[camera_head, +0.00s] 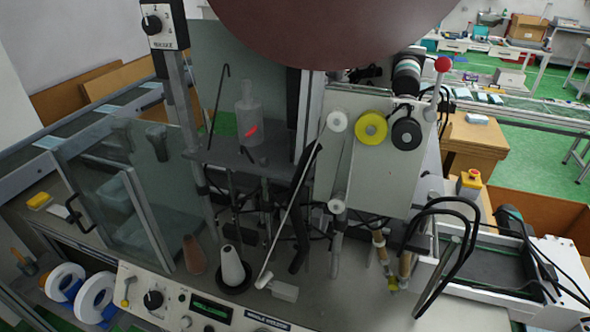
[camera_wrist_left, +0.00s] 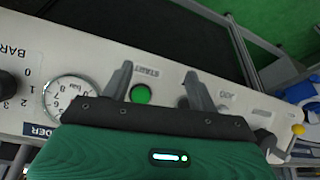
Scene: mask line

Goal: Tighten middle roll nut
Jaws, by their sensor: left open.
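In the head view a yellow roll (camera_head: 371,127) and a black roll (camera_head: 407,134) sit side by side on a pale upright plate (camera_head: 350,170). Another dark roll (camera_head: 407,75) is above them, partly hidden. I cannot tell which small part is the middle roll nut. My left gripper (camera_wrist_left: 158,72) shows in the left wrist view, its two fingers apart and nothing between them but the control panel behind. It is at a panel (camera_wrist_left: 235,100) with a green START button (camera_wrist_left: 141,94). Neither gripper shows in the head view.
A pressure gauge (camera_wrist_left: 68,92) is on the panel beside the left gripper. A large brown rounded shape (camera_head: 330,25) covers the top of the head view. A clear guard (camera_head: 110,190), a white cone (camera_head: 232,268) and black looped cables (camera_head: 440,245) crowd the machine.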

